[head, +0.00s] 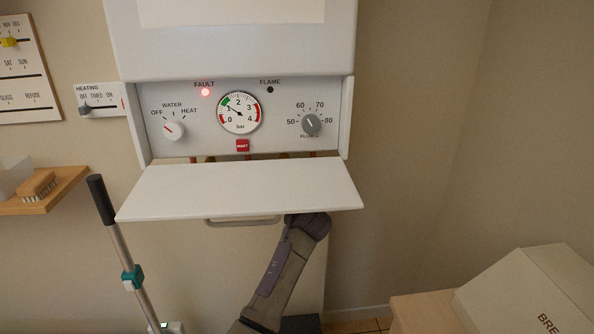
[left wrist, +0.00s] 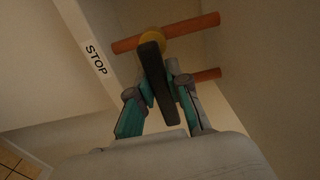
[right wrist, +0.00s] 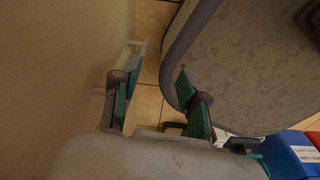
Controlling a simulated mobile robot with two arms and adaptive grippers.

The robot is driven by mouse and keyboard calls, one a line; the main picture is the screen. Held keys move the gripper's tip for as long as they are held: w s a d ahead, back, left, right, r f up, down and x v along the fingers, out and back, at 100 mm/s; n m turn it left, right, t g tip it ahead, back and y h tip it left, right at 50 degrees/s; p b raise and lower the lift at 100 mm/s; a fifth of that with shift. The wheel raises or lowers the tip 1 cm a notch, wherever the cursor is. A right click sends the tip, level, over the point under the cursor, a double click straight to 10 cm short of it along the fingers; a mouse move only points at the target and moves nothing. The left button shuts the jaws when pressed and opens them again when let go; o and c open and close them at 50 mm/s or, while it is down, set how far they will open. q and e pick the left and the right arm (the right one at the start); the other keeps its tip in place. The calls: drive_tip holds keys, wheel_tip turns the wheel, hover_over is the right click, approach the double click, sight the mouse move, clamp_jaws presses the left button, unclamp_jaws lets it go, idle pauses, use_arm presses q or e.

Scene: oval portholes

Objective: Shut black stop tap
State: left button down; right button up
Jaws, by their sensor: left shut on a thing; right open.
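The black stop tap lever (left wrist: 157,85) shows in the left wrist view, on a brass-coloured fitting (left wrist: 153,38) of a copper pipe (left wrist: 190,29). In that view the lever runs across the line of the pipe. My left gripper (left wrist: 158,78) is shut on the lever, a finger on each side. A white label reading STOP (left wrist: 96,59) is on the left. The tap and left gripper are not visible in the head view; an arm of mine rises to under the boiler's flap (head: 240,190). My right gripper (right wrist: 153,82) is open and empty, low beside a wall.
The boiler panel has a red fault light (head: 205,92), a pressure gauge (head: 239,113) and knobs. Its flap juts out, with a handle (head: 243,222) below. A black-gripped pole (head: 100,200) stands left. A wooden shelf holds a brush (head: 37,186). A box (head: 530,295) sits right.

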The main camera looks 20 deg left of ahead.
use_arm(q)
drive_tip(key=shift+f, duration=0.1)
drive_tip(key=c, duration=1.1)
unclamp_jaws()
drive_tip(key=v, duration=1.2)
drive_tip(key=shift+a, duration=0.1)
